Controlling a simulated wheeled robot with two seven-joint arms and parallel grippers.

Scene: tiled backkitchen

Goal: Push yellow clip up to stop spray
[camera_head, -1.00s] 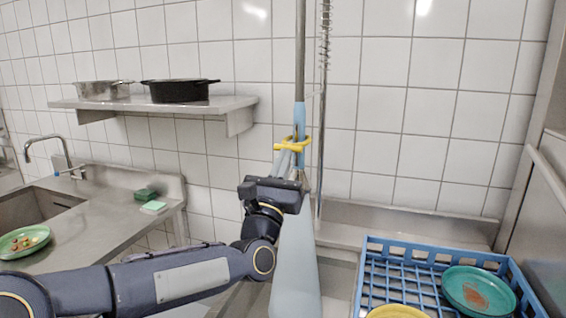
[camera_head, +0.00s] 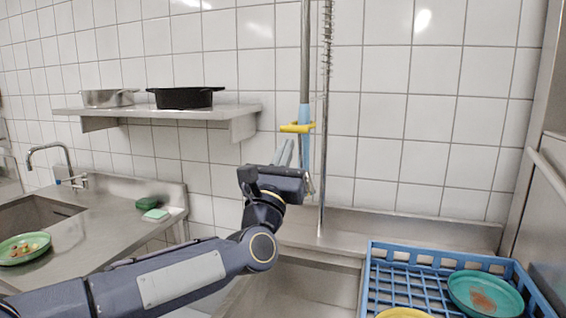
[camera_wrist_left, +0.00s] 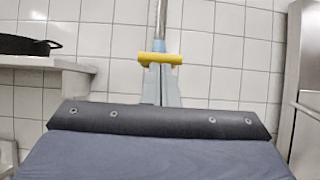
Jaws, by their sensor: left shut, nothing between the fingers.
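The yellow clip (camera_head: 297,128) is a short bar across the light blue spray handle (camera_head: 305,118), which hangs on a grey pipe in front of the tiles. It lies about level. In the left wrist view the yellow clip (camera_wrist_left: 160,59) sits right at the tips of my fingers. My left gripper (camera_head: 285,150) is shut and empty, pointing up just below the clip; I cannot tell whether it touches. It also shows in the left wrist view (camera_wrist_left: 160,84). No water spray shows below the handle. The nozzle is partly hidden behind my wrist. My right gripper is out of view.
A blue rack (camera_head: 378,275) with a green plate (camera_head: 485,293) and a yellow dish (camera_head: 402,313) stands at lower right. A steel shelf (camera_head: 235,111) with a black pot (camera_head: 186,97) is left of the handle. A sink counter (camera_head: 110,225) is at left.

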